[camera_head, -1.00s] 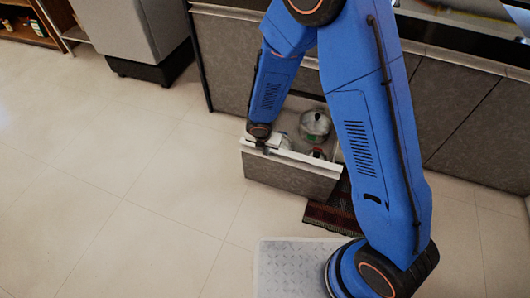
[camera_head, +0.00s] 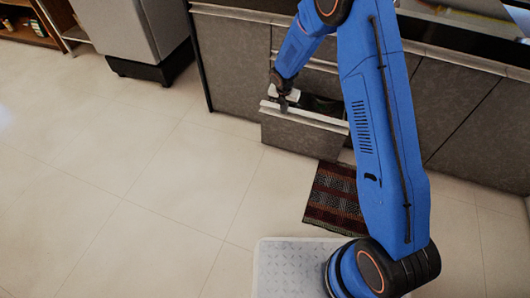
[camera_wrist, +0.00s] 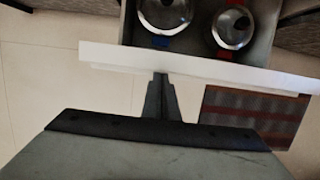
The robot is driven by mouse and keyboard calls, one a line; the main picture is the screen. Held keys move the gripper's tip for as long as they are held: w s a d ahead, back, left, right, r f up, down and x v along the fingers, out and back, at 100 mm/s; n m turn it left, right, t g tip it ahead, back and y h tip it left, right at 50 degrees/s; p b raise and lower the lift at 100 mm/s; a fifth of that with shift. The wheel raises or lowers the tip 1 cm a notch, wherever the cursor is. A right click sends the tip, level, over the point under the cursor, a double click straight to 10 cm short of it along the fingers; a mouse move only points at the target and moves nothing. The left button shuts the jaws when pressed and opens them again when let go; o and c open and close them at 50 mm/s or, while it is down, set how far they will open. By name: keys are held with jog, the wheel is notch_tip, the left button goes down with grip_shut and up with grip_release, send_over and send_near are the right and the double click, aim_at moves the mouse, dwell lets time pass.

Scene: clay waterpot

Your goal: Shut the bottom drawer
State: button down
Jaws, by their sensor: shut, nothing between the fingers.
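The bottom drawer (camera_head: 303,131) is partly open and juts out from the grey cabinet in the head view. Its white top edge (camera_wrist: 200,65) crosses the wrist view. Inside the drawer, the wrist view shows a metal pot (camera_wrist: 166,14) and a second round metal vessel (camera_wrist: 232,27). My gripper (camera_head: 284,103) is at the drawer's front edge, left of its middle. In the wrist view its shut fingers (camera_wrist: 160,80) meet or nearly meet the white edge; exact contact is unclear. My arm hides part of the drawer's right side.
A grey appliance (camera_head: 135,40) stands at the left. The tiled floor at left is clear.

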jog(key=w+d, duration=0.3)
jog(key=w, duration=0.8)
jog(key=shift+d, duration=0.3)
jog(key=shift+s+a, duration=0.1)
jog(key=shift+s, duration=0.05)
